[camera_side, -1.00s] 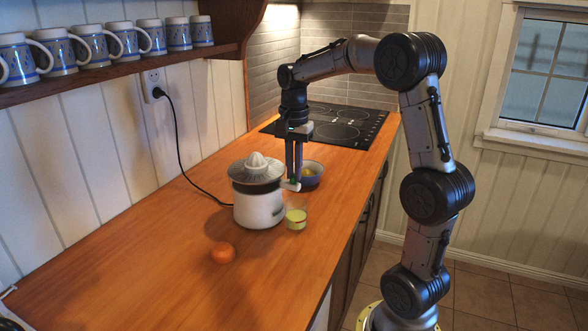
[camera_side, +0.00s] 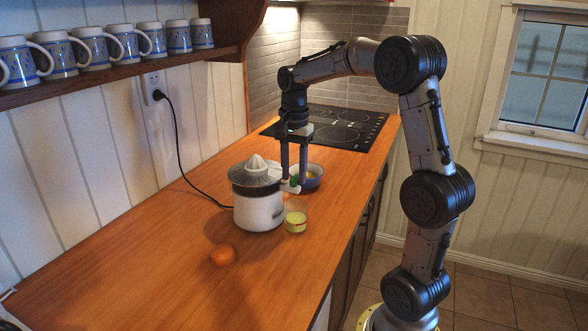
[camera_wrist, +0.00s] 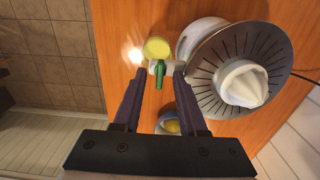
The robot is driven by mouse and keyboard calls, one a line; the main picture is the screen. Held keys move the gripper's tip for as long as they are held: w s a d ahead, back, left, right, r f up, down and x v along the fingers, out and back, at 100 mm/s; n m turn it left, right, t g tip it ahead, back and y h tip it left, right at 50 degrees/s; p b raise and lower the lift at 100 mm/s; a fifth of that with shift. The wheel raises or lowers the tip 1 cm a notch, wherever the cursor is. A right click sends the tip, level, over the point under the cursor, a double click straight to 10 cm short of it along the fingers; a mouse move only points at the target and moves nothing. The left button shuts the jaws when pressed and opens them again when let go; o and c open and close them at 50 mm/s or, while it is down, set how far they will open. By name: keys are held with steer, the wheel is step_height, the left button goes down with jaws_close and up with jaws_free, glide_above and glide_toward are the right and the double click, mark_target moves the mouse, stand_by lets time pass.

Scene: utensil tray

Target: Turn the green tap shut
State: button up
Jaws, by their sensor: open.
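The green tap (camera_wrist: 160,74) is on the front of the white juicer (camera_side: 259,207), above a glass of yellow-green juice (camera_side: 296,221). In the wrist view the tap's lever points down the picture, toward my gripper's base. My gripper (camera_side: 294,186) points down beside the juicer, its fingers open and spread. In the wrist view one fingertip is on each side of the tap, with the right one close to the juicer's body. I cannot tell whether either finger touches the tap. In the side view the fingers partly hide the tap.
A blue bowl (camera_side: 312,177) with yellow contents stands just behind my fingers. The juicer's ribbed top and white cone (camera_wrist: 244,82) rise close to the right finger. The front counter is clear.

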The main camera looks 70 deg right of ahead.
mark_target(294, 177)
step_height(294, 177, up, 14)
stand_by(0.6)
steer(key=shift+a+f, duration=0.1)
steer(key=s+a+n+t, duration=0.3)
steer(key=s+a+n, duration=0.45)
steer(key=a, duration=0.65)
steer(key=s+a+f+n+t, duration=0.1)
steer(key=s+a+f+n, duration=0.1)
steer(key=f+n, duration=0.3)
steer(key=s+a+f+n+t, duration=0.1)
steer(key=s+a+f+n, duration=0.2)
steer(key=s+f+n, duration=0.2)
step_height(294, 177, down, 3)
steer(key=shift+s+f+t, duration=0.1)
steer(key=shift+s+t, duration=0.2)
steer(key=shift+n, duration=0.25)
